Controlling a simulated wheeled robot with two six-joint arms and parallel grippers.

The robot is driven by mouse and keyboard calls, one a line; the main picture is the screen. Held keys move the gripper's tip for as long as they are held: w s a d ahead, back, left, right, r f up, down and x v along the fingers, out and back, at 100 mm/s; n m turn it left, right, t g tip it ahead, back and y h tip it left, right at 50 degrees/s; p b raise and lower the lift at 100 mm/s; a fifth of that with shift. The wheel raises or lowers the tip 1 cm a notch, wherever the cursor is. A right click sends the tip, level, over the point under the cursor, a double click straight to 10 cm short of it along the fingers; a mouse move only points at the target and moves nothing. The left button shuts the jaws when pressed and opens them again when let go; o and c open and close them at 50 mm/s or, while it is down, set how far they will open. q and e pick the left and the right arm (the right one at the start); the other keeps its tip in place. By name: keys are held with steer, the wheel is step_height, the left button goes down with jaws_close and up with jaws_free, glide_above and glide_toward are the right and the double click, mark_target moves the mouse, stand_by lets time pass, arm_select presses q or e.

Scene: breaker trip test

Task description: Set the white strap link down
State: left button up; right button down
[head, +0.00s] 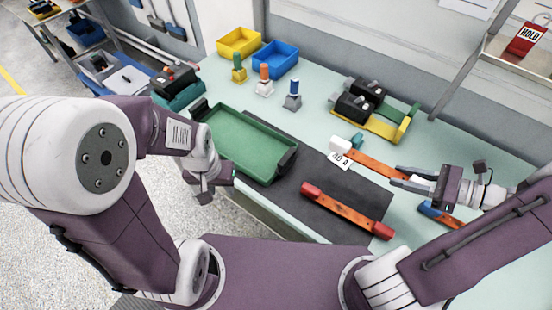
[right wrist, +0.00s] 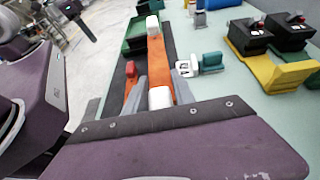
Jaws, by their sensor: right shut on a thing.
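The white strap link (head: 368,164) is an orange bar with white end caps. My right gripper (head: 400,178) is shut on it near its right end. In the right wrist view the link (right wrist: 155,60) runs away from my fingers, with one white cap near the palm and one at the far end. The far cap is over or beside a "40 A" card (head: 339,161); I cannot tell whether the link touches the table. My left gripper (head: 204,190) hangs left of the green tray (head: 245,145), away from the link; its jaw opening is unclear.
A red-capped strap link (head: 345,211) lies on the dark mat (head: 290,190). A blue-capped link (head: 431,209) lies partly under my right gripper. Black breakers on a yellow holder (head: 385,125) stand behind. Yellow (head: 239,42) and blue (head: 276,58) bins stand at the back.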

steer(key=shift+d+f+t+b, duration=0.3)
steer(key=shift+d+f, duration=0.15)
steer(key=shift+s+d+f, duration=0.1)
steer(key=shift+d, duration=0.1)
steer(key=shift+s+d, duration=0.2)
steer(key=shift+d, duration=0.05)
glide_above(353, 190)
step_height(353, 190, down, 7)
steer(key=shift+a+b, duration=0.1)
steer(key=shift+b, duration=0.3)
step_height(353, 190, down, 4)
steer(key=shift+r+m, duration=0.2)
steer(key=shift+m, duration=0.1)
steer(key=shift+w+f, duration=0.1)
steer(key=shift+f, duration=0.1)
arm_select(q)
step_height(353, 190, down, 3)
steer(key=shift+r, duration=0.2)
steer(key=shift+f+b, duration=0.1)
steer(key=shift+b, duration=0.2)
